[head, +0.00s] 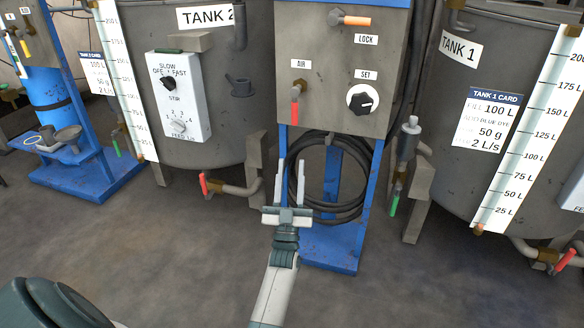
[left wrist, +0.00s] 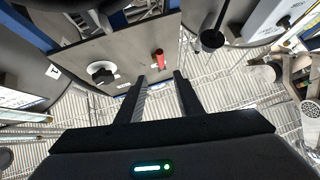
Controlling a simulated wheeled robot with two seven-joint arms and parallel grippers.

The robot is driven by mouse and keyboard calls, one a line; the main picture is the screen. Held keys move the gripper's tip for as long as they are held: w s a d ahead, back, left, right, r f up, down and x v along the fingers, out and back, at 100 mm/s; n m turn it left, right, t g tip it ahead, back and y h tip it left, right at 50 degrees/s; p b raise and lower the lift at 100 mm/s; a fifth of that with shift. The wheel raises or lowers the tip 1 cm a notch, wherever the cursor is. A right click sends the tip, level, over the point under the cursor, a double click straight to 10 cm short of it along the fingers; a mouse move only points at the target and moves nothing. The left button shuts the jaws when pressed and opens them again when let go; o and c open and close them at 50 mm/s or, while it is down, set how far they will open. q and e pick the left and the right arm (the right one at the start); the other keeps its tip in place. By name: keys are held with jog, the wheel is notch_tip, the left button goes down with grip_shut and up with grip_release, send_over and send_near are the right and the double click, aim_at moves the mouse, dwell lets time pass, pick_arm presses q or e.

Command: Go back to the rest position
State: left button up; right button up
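My left gripper (head: 288,170) is in the lower middle of the head view, in front of the blue stand. Its two fingers point up, apart, with nothing between them. In the left wrist view the same gripper (left wrist: 158,78) shows two dark, spread fingers. The red AIR handle (left wrist: 159,57) appears just past the fingertips there, with no clear contact. In the head view the red AIR handle (head: 295,106) hangs down on the grey control panel (head: 330,80), above the gripper. My right gripper is not in view.
The panel also bears an orange LOCK handle (head: 354,21) and a SET knob (head: 362,98). A coiled black hose (head: 356,150) hangs behind the gripper. Tank 2 (head: 215,110) stands left, Tank 1 (head: 450,150) right, with low pipes and valves. Floor (head: 180,240) in front is clear.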

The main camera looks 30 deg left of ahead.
pick_arm(q)
jog(key=shift+s+d+f, duration=0.15)
jog(key=shift+s+f, duration=0.2)
jog(key=shift+f, duration=0.05)
dwell(0.4)
